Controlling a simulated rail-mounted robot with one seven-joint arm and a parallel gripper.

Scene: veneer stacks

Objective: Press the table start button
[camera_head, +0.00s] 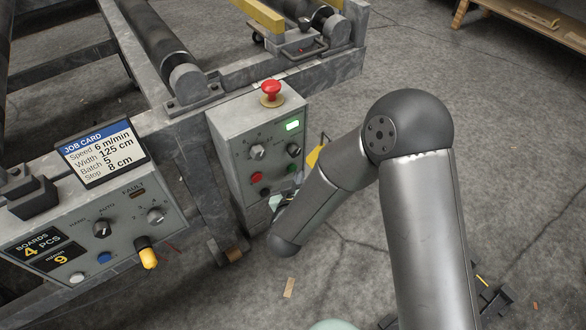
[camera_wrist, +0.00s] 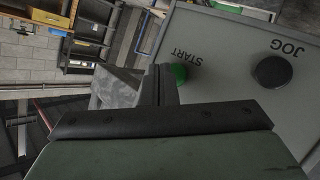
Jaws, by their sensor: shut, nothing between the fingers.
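The control box (camera_head: 232,125) is grey and stands at the end of the roller table frame. In the wrist view a green button (camera_wrist: 180,73) labelled START sits on the grey panel (camera_wrist: 220,60), left of a black round button (camera_wrist: 271,70) labelled JOG. My gripper (camera_wrist: 160,76) is shut and empty. Its fingertips overlap the left edge of the green button in the wrist view; whether they touch it I cannot tell. In the head view my arm comes down beside the box's right side, and the fingertips cannot be made out.
A second control panel (camera_head: 120,215) with a job card (camera_head: 103,151) stands at left. Concrete floor (camera_head: 500,130) is open at right.

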